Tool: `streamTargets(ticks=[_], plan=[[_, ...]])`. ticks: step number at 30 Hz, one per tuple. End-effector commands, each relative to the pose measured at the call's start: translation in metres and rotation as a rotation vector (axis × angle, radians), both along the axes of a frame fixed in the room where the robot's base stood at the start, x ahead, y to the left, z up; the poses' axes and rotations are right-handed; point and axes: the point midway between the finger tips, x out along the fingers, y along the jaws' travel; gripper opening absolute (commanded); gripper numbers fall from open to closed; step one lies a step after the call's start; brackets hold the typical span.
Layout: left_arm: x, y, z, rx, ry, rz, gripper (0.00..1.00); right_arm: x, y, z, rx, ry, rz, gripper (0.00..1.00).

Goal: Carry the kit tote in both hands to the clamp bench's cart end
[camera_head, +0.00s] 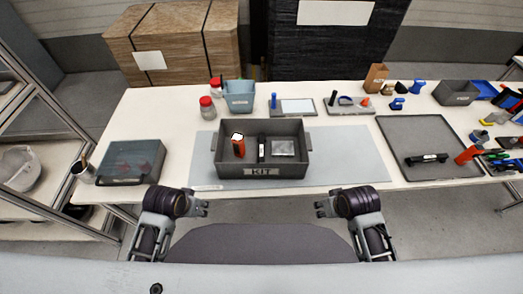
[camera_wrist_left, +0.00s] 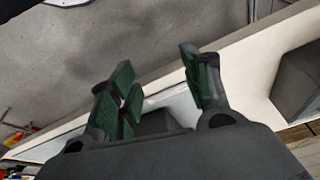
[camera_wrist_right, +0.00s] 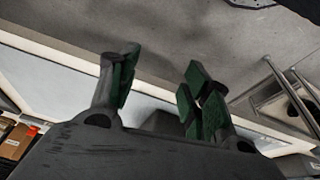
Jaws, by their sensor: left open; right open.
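The grey kit tote (camera_head: 263,172), marked KIT on its front, stands upright on a light grey mat (camera_head: 350,160) on the long bench. Inside it are an orange and black item (camera_head: 238,146), a black item (camera_head: 261,148) and a flat silvery piece (camera_head: 283,147). My left gripper (camera_head: 206,208) is open and empty, in front of the bench's near edge, left of and nearer than the tote. My right gripper (camera_head: 318,209) is open and empty, mirrored on the right. The green-padded fingers show apart in the left wrist view (camera_wrist_left: 160,90) and right wrist view (camera_wrist_right: 160,90). Neither touches the tote.
A grey flat case (camera_head: 132,160) lies left of the tote. A blue bin (camera_head: 239,96) and red-lidded jars (camera_head: 207,107) stand behind it. A grey tray (camera_head: 425,135) with tools is to the right. A shelf rack (camera_head: 40,110) stands at the far left.

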Motion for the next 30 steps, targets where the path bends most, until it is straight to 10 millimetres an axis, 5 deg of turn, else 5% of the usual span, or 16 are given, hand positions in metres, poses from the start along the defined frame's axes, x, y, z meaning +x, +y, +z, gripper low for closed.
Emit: streamTargets(ticks=[6, 30], plan=[[0.009, -0.013, 0.040, -0.028, -0.036, -0.013, 0.48, 0.002, 0.003, 0.035, 0.009, -0.014, -0.005, 0.48], [0.076, -0.089, 0.095, -0.155, -0.135, -0.102, 0.48, 0.054, 0.022, 0.063, 0.048, -0.038, -0.032, 0.48]])
